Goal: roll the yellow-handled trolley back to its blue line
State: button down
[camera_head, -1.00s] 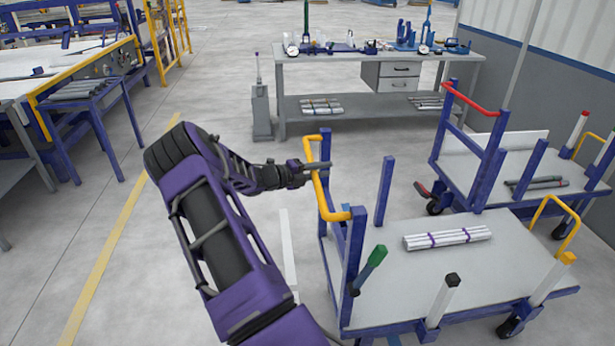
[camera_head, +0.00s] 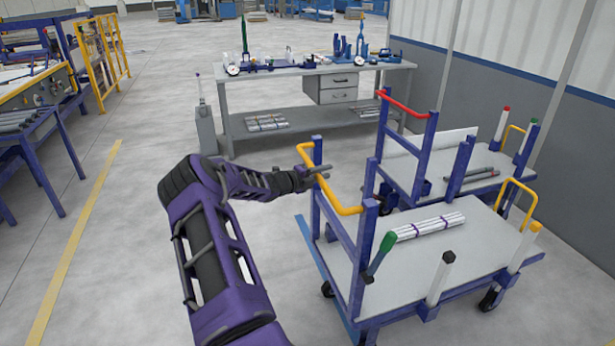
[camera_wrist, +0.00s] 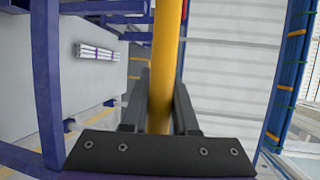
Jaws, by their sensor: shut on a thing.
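The yellow-handled trolley (camera_head: 440,262) is a flat grey deck with blue posts, at the right of the head view. Its yellow handle (camera_head: 337,198) is at its left end. My gripper (camera_head: 316,174) is shut on the upper part of this handle. In the wrist view the yellow bar (camera_wrist: 166,60) runs between the fingers of my gripper (camera_wrist: 160,105). The blue line (camera_head: 316,252) on the floor runs along the trolley's left end, partly hidden by the trolley. A bundle of pale pipes (camera_head: 430,227) lies on the deck.
A red-handled trolley (camera_head: 470,170) stands close behind, near the wall. A workbench (camera_head: 300,80) with drawers is at the back. A yellow floor line (camera_head: 75,240) and open floor lie to the left.

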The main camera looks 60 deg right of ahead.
jog(key=s+d+b, duration=0.1)
jog(key=s+d, duration=1)
jog(key=d, duration=0.2)
jog(key=c, duration=0.7)
grip_release()
jog(key=shift+w+a, duration=0.1)
jog(key=v, duration=1.7)
jog(key=shift+a+r, duration=0.1)
jog(key=shift+r, duration=0.1)
jog(key=shift+w, duration=0.1)
